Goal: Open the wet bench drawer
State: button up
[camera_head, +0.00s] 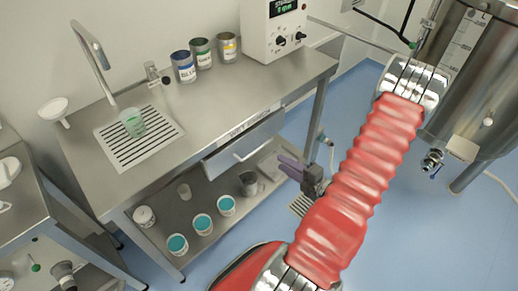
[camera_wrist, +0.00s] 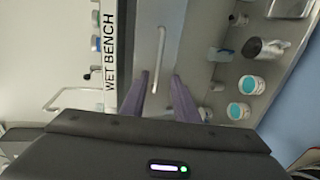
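The wet bench (camera_head: 100,180) is a steel table with a "WET BENCH" label on its front edge. Its grey drawer (camera_head: 225,158) sits under the right part of the top and looks shut. The drawer has a pale bar handle (camera_head: 252,149), which also shows in the wrist view (camera_wrist: 159,55). My gripper (camera_head: 286,165) has purple fingers and is in front of the drawer, to the right of the handle in the head view. In the wrist view my gripper (camera_wrist: 159,80) is open and empty. The handle's near end lies between the fingertips in the picture; contact cannot be told.
On the lower shelf stand teal-filled tubs (camera_head: 203,224) and a metal jug (camera_head: 248,183). On the top are a beaker (camera_head: 133,123) by the sink grate, paint cans (camera_head: 201,53) and a stirrer box (camera_head: 272,28). A steel tank (camera_head: 475,80) stands right. Blue floor is open before the bench.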

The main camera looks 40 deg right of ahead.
aim_at(259, 148)
jog(key=shift+x, duration=6.95)
jog(key=shift+a+r, duration=0.1)
jog(key=shift+c, duration=0.4)
grip_shut()
jog(key=shift+s, duration=0.15)
